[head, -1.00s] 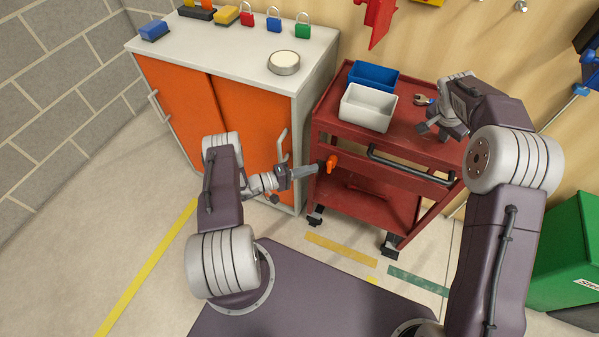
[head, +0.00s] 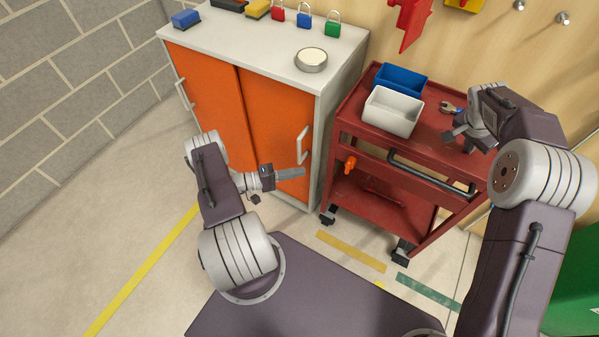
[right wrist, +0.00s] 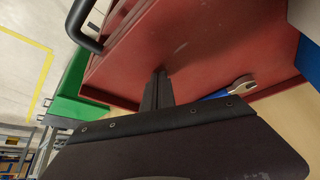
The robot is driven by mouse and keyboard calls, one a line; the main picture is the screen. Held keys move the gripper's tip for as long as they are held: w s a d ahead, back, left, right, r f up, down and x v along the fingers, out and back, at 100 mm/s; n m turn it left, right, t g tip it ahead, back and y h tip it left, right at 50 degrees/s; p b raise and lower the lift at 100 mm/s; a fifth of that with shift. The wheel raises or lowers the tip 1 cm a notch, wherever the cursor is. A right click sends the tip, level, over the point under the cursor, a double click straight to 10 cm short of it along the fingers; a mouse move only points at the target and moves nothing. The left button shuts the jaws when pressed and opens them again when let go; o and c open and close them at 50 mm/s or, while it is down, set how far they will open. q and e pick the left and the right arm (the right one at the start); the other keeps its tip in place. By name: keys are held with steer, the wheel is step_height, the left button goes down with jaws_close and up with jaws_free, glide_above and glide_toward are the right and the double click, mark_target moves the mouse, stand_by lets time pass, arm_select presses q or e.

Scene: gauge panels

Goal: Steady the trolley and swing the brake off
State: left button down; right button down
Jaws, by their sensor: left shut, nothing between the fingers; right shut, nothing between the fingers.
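The red trolley (head: 425,132) stands to the right of the cabinet on its dark castors. A small orange brake lever (head: 350,164) sits at the left of its front, below the top tray. My left gripper (head: 303,173) is shut and empty, to the left of the orange lever with a gap between, in front of the cabinet door. My right gripper (head: 458,140) is shut and empty at the right part of the trolley's top. In the right wrist view its closed fingers (right wrist: 158,88) are over the red top; I cannot tell whether they touch it.
A blue bin (head: 401,79), a white bin (head: 393,112) and a blue-handled wrench (head: 450,108) lie on the trolley. A black handle bar (head: 430,174) runs along its front. The cabinet (head: 275,125) with orange doors stands close on the left. Floor is open at left.

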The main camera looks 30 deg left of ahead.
step_height(320, 180, up, 7)
steer(key=p, duration=0.5)
steer(key=shift+f, duration=0.1)
steer(key=v, duration=0.9)
